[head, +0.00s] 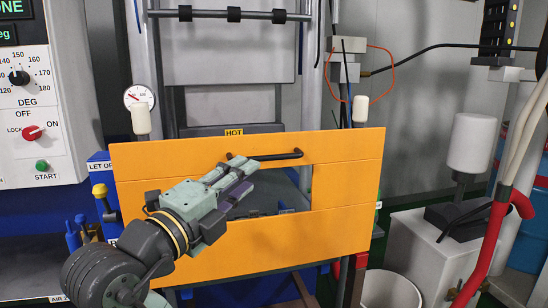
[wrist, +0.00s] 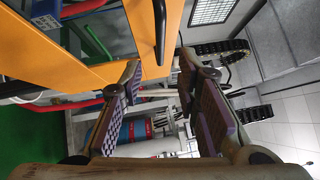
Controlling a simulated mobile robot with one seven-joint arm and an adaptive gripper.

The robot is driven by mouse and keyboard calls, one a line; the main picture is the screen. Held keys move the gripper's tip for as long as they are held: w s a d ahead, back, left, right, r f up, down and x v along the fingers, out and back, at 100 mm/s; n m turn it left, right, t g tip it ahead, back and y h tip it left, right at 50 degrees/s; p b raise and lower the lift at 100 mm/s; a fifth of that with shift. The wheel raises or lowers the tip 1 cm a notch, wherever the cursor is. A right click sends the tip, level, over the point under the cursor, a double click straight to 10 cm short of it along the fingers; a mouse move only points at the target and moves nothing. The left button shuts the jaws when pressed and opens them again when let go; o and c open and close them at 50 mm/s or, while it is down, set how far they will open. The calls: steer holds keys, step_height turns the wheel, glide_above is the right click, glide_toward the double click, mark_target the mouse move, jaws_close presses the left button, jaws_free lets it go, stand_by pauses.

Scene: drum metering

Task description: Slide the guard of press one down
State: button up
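The guard is a large orange panel (head: 345,155) with a window cut in it, standing in front of the press in the head view. A yellow HOT label sits above its top edge. Its black bar handle (head: 285,155) lies across the upper part of the window. My gripper (head: 247,170) is in front of the guard, its fingertips at the handle's left part. In the wrist view, my gripper (wrist: 158,68) is open, and the handle (wrist: 160,32) shows in the gap between the fingertips, apparently touching neither. The guard (wrist: 105,30) fills the upper left there.
A control panel (head: 35,110) with a dial and a red switch stands at left. A yellow-topped lever (head: 100,192) stands left of the guard. At right are a white bin (head: 390,290), a pale cabinet (head: 425,250) and a red hose (head: 485,255).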

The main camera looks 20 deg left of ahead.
mark_target(267, 160)
steer(key=p+x, duration=0.3)
steer(key=x, duration=0.6)
steer(key=shift+w, duration=0.25)
jaws_close()
stand_by(0.5)
